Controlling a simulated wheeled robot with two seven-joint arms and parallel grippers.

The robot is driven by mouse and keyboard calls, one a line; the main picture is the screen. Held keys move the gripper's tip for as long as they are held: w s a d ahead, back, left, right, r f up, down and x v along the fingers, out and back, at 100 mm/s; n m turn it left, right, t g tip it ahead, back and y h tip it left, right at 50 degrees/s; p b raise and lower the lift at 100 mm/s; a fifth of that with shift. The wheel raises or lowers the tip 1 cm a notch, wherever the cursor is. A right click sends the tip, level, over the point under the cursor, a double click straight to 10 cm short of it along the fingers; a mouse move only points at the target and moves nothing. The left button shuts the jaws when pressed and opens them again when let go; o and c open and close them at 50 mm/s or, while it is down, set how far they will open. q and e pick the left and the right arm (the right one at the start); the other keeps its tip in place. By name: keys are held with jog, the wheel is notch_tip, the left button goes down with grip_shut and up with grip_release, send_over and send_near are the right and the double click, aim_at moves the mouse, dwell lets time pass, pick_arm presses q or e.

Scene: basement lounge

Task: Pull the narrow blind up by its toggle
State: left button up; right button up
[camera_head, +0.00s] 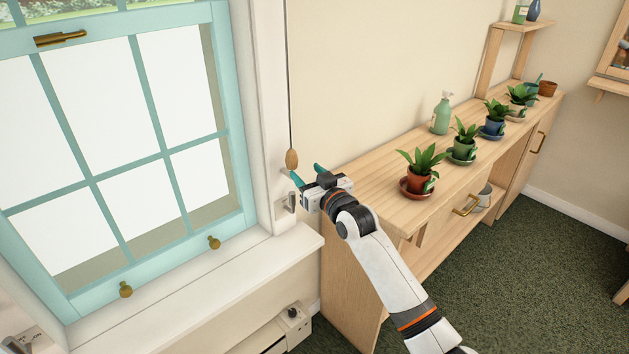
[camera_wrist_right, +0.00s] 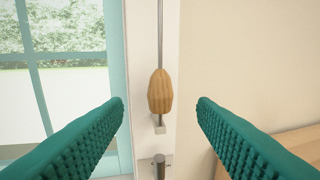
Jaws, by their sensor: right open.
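The toggle (camera_head: 291,159) is a small wooden acorn-shaped knob hanging on a thin cord (camera_head: 289,80) beside the window frame. My right gripper (camera_head: 306,172) is open just below and around the toggle's height, with teal fingertips. In the right wrist view the toggle (camera_wrist_right: 161,91) hangs centred between the two ribbed fingers, ahead of them and touching neither. My left gripper is not in view.
A small metal bracket (camera_head: 286,203) sits on the window trim below the toggle. The white sill (camera_head: 200,285) juts out beneath. A wooden cabinet (camera_head: 370,190) with several potted plants and a green bottle (camera_head: 442,114) stands right of my gripper. Green carpet lies open in front.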

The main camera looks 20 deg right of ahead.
jog(key=shift+s+d, duration=0.2)
jog(key=shift+s, duration=1.2)
jog(key=s+f+g+h, duration=0.1)
jog(key=s+f+g, duration=0.1)
jog(key=f, duration=0.8)
jog(key=s+f+g, duration=0.2)
jog(key=f, duration=0.8)
jog(key=s+f+g+h+p, duration=0.1)
jog(key=s+f+g, duration=0.2)
jog(key=s+f, duration=0.6)
jog(key=s+f+g+p, duration=0.15)
jog(key=s+f, duration=0.45)
jog(key=f, duration=0.7)
jog(key=s+f+g, duration=0.2)
jog(key=s+f, duration=0.3)
jog(key=s, duration=0.8)
jog(key=s+f+g, duration=0.3)
jog(key=s+f, duration=0.3)
jog(key=s, duration=0.7)
jog(key=s+a+f+g, duration=0.1)
jog(key=s+f+g, duration=0.2)
jog(key=s, duration=1)
notch_tip(320, 180, down, 2)
jog(key=shift+s+f+n+h+p, duration=0.25)
jog(key=shift+s+n+h+p, duration=0.05)
jog(key=shift+h+p, duration=0.15)
